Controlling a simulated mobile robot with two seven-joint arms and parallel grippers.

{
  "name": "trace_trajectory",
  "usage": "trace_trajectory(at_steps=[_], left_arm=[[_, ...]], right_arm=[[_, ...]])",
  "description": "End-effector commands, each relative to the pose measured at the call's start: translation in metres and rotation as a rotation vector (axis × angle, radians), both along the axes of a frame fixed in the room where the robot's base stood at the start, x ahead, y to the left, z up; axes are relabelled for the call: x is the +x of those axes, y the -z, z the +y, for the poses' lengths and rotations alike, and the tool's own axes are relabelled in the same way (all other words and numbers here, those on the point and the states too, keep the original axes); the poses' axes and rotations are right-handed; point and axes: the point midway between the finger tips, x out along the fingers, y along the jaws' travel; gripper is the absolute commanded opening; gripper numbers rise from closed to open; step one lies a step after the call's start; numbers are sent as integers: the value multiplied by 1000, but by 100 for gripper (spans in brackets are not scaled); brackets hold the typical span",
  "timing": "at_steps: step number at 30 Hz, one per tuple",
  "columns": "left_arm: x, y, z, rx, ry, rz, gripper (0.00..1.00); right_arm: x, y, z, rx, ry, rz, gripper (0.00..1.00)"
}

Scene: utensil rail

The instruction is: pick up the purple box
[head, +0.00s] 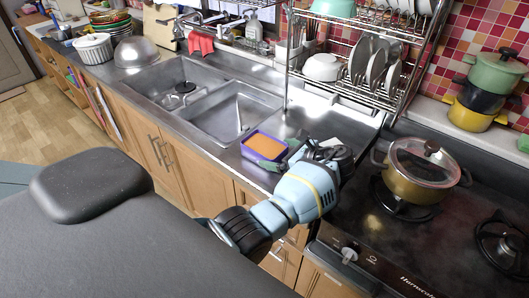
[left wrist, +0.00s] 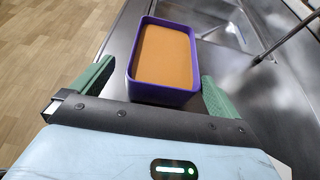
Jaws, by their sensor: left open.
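The purple box (head: 264,146) is a small open rectangular tub filled with something orange. It stands on the steel counter just right of the sink in the head view. My left gripper (head: 284,158) is at its right side, low over the counter. In the left wrist view the box (left wrist: 131,88) lies ahead of the palm. The green fingers of my left gripper (left wrist: 155,88) are spread apart, one on each side of the box's near end. The right finger is close to the box wall; I cannot tell whether it touches. My right gripper is not in view.
The steel sink (head: 235,112) lies left of the box. A dish rack (head: 345,75) with plates stands behind my arm. A lidded pot (head: 418,170) sits on the stove to the right. The counter's front edge is close to the box.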

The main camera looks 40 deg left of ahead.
Motion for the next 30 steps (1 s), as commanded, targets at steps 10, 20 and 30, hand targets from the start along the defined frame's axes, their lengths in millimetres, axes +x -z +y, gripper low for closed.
trace_trajectory(at_steps=[10,20,30], left_arm=[[4,8,22,1,-2,1,100],[7,18,48,0,1,-1,100],[7,18,48,0,1,-1,71]], right_arm=[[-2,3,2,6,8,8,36],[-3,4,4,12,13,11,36],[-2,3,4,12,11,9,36]])
